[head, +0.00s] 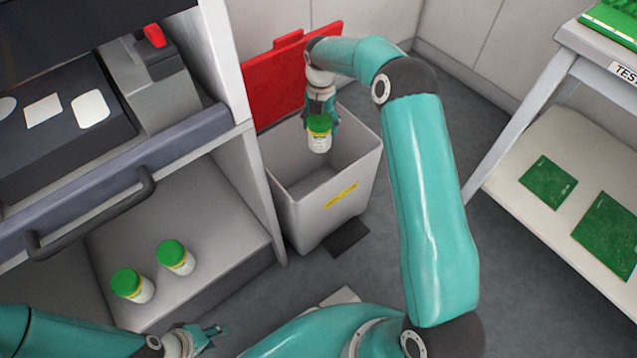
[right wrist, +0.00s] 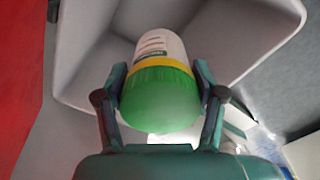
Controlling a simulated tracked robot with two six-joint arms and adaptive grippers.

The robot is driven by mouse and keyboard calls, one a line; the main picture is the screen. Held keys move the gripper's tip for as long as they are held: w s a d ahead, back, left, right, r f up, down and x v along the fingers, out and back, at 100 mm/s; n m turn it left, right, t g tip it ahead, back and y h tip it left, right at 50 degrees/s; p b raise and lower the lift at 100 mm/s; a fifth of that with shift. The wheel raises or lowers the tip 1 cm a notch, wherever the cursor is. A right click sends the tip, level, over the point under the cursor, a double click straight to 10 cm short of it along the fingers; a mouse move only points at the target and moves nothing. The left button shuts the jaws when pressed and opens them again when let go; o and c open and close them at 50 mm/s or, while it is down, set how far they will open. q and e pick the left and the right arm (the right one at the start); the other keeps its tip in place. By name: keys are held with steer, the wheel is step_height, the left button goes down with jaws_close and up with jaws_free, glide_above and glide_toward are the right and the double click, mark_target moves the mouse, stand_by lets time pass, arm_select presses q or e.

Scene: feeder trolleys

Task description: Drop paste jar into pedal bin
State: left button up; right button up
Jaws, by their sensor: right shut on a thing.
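A paste jar (head: 319,136), white with a green lid and a yellow band, is held by my right gripper (head: 320,112) over the open mouth of the pedal bin (head: 318,208). In the right wrist view the jar (right wrist: 160,85) sits between the two fingers of the right gripper (right wrist: 160,100), lid towards the palm, with the bin's pale inner walls (right wrist: 85,60) beyond. The bin is grey, with its red lid (head: 285,75) raised at the back. My left gripper (head: 208,335) is low at the bottom left; its fingers are too small to judge.
Two more green-lidded jars (head: 127,284) (head: 175,257) stand on the trolley's lower shelf at left. The trolley with a black handle (head: 95,215) borders the bin's left side. A white table (head: 545,170) with green boards stands at right.

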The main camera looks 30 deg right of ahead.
steer(key=shift+f+b, duration=1)
steer(key=shift+f, duration=0.4)
steer(key=o, duration=1.7)
steer(key=shift+o, duration=0.3)
step_height(320, 180, up, 12)
steer(key=shift+f, duration=0.1)
